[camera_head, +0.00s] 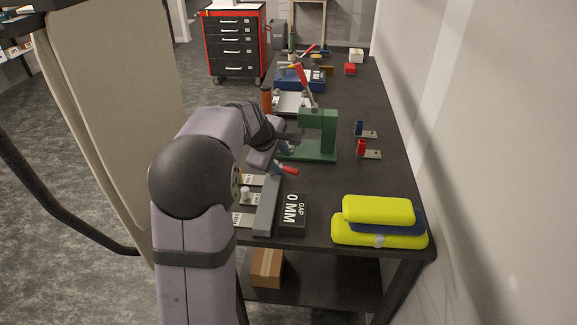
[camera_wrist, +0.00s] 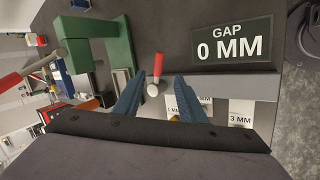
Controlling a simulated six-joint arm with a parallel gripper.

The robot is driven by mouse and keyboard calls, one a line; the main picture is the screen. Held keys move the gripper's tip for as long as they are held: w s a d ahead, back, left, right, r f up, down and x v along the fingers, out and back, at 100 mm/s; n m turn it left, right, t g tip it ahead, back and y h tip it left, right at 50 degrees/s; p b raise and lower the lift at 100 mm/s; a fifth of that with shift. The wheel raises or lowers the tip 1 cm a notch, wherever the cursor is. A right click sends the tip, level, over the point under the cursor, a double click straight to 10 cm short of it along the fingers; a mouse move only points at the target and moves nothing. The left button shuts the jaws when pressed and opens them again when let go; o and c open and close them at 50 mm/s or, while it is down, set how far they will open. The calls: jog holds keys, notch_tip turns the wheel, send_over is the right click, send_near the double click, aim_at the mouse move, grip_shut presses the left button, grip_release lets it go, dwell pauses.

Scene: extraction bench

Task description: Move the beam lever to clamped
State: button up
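The green frame (camera_head: 318,134) stands mid-bench; it is at the upper left in the wrist view (camera_wrist: 112,42). A lever with a red handle (camera_head: 301,74) rises at its far side, tilted; I take this as the beam lever. What seems the same handle is at the wrist view's left edge (camera_wrist: 10,82). A second, short red handle (camera_head: 286,168) lies near the frame's front; in the wrist view it (camera_wrist: 158,64) has a pale round end. My gripper (camera_wrist: 160,76) is open, its blue fingers either side of this short handle's line; contact cannot be told.
A "GAP 0 MM" display (camera_head: 292,212) and a grey bar (camera_head: 266,205) are at the near end, with labelled cards (camera_wrist: 240,112) beside the bar. Blue (camera_head: 360,129) and red (camera_head: 362,148) pieces stand right of the frame. Yellow cases (camera_head: 378,210) sit near right.

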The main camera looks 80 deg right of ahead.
aim_at(290, 169)
jog(key=shift+s+p+x, duration=0.1)
jog(key=shift+p+x, duration=0.45)
jog(key=shift+x, duration=1.3)
jog(key=shift+s+p+x, duration=0.15)
jog(key=shift+p+x, duration=0.4)
jog(key=shift+x, duration=1.3)
jog(key=shift+c, duration=0.2)
grip_shut()
